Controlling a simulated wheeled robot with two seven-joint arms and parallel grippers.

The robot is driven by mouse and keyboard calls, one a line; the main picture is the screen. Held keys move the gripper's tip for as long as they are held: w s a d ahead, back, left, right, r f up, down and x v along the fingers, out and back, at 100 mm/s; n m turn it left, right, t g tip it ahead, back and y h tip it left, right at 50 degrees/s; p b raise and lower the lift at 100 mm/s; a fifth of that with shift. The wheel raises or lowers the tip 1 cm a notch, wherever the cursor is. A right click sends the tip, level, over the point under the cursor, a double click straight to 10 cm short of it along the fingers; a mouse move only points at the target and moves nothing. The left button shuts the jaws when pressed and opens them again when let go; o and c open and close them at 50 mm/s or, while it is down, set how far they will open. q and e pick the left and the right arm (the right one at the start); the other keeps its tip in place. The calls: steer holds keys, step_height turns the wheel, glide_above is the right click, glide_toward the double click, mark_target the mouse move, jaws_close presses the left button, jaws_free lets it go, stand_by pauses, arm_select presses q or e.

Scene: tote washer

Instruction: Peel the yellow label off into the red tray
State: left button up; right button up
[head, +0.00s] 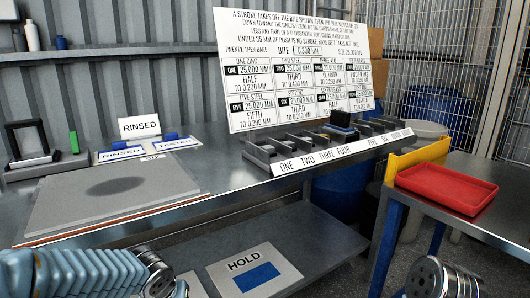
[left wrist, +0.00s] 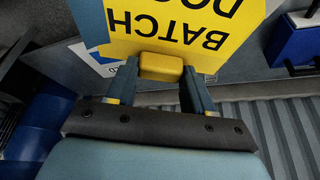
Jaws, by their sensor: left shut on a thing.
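A yellow label (left wrist: 185,25) with black print, upside down, reads "BATCH" and a partly cut-off second word in the left wrist view. Its upper part runs out of the picture. My left gripper (left wrist: 160,75) is shut on a thick yellow tab (left wrist: 160,67) at the label's near edge, one finger on each side. I cannot tell whether the label still sticks to anything. The red tray (head: 445,188) lies empty on the side table at the right in the head view. The label and both grippers are out of the head view.
A yellow raised edge (head: 415,158) stands behind the tray. A HOLD card (head: 253,270) lies on the lower shelf.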

arm_select(q)
step_height(320, 180, down, 9)
steer(key=w+d+m, duration=0.1)
steer(key=shift+w+d+r, duration=0.2)
steer(key=shift+w, duration=0.05)
